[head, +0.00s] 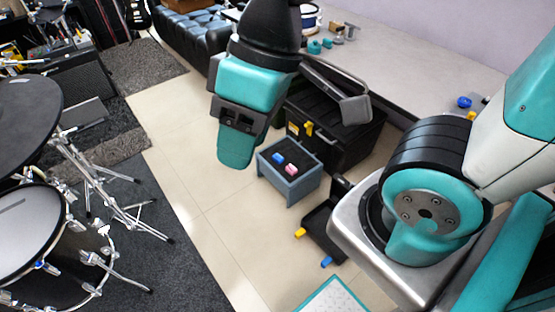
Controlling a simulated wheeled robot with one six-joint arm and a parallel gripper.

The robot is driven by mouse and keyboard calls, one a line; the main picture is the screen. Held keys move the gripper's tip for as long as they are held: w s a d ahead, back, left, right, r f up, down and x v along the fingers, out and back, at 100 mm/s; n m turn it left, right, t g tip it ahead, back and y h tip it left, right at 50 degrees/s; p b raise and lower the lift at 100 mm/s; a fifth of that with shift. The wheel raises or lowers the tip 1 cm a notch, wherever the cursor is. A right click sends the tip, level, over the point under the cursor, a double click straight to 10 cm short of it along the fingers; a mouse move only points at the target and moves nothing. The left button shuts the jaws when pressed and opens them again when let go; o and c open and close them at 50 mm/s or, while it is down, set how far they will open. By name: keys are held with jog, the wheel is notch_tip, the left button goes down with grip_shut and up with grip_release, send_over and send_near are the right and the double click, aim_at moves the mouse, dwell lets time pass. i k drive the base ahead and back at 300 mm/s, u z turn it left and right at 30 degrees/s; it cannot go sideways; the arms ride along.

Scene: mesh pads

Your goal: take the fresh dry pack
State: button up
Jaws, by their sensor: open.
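I cannot tell from markings which is the fresh dry pack. My gripper (236,160), teal and dark grey, hangs from above, up and left of the stand in the picture, apart from both packs. I see it from behind, so the space between its jaws is hidden. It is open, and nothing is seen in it.
A black toolbox (337,140) with a yellow latch stands right behind the stand. A long grey table (415,60) runs behind it. A black frame (321,222) with yellow and blue ends lies low near my base. A drum kit (40,240) fills the left. Tiled floor (185,150) between is clear.

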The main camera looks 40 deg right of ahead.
aim_at(276, 158)
jog(key=u, duration=0.35)
jog(key=k, duration=0.4)
jog(key=u, duration=0.85)
jog(key=i, duration=1.45)
jog(key=z, duration=1.5)
jog(key=i, duration=0.85)
jog(key=z, duration=0.95)
